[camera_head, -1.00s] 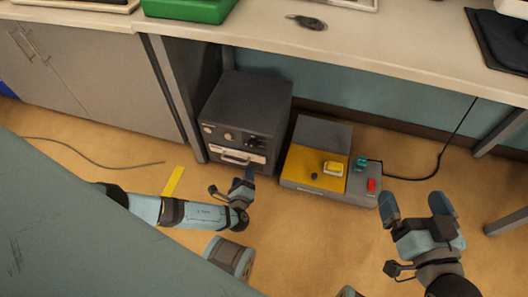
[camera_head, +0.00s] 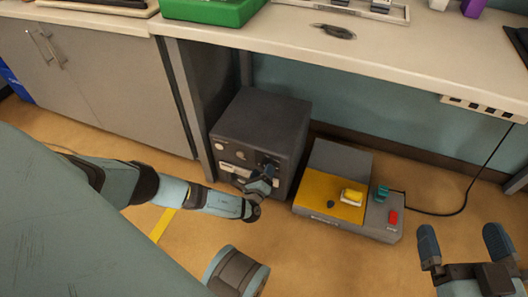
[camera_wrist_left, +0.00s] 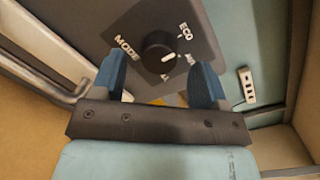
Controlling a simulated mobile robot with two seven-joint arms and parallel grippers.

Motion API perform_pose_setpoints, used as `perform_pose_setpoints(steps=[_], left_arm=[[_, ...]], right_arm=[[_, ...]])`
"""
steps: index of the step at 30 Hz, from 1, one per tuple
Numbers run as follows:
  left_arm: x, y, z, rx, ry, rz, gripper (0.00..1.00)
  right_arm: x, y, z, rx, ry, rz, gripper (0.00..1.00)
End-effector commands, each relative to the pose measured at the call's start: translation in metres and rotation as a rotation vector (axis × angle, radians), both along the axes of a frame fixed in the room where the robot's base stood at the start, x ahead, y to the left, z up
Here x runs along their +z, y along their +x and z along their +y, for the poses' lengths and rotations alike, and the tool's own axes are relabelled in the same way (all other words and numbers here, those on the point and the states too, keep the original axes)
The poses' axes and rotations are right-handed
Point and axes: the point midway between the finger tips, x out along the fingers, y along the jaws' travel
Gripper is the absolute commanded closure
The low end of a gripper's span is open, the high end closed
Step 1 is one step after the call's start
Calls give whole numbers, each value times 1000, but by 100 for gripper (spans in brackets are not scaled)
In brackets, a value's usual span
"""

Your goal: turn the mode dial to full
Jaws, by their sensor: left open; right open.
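The mode dial (camera_wrist_left: 158,54) is a round black knob with a short white mark, on a dark grey plate in the left wrist view. The words MODE and ECO show beside it; other lettering is partly hidden by the knob and my finger. My left gripper (camera_wrist_left: 157,80) is open, with its blue fingers on either side of the knob; contact cannot be told. In the head view my left gripper (camera_head: 268,180) is at the front of a dark grey box (camera_head: 262,118) under the counter. My right gripper (camera_head: 462,244) is open and empty at the lower right.
A grey and yellow unit (camera_head: 340,161) with yellow, teal and red controls sits on the floor right of the box. The counter (camera_head: 285,30) overhangs both. A metal handle (camera_wrist_left: 45,80) is left of the dial. A black cable (camera_head: 455,212) lies at right.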

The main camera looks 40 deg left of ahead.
Motion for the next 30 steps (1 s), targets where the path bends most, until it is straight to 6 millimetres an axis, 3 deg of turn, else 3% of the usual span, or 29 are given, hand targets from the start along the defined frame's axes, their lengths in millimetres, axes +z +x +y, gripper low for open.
perform_pose_setpoints(steps=[6, 15, 22, 30], left_arm=[[-1, 18, 7, -1, 0, -1, 32], [0, 20, 7, 0, 0, 0, 32], [0, 20, 7, -1, 0, 1, 81], [0, 20, 7, -1, 17, 5, 81]], right_arm=[[-1, 3, -2, -2, -26, -41, 0], [6, 4, -2, -2, -26, -64, 0], [6, 4, -2, -2, -26, -64, 0], [4, 3, -2, -1, -28, -54, 0]])
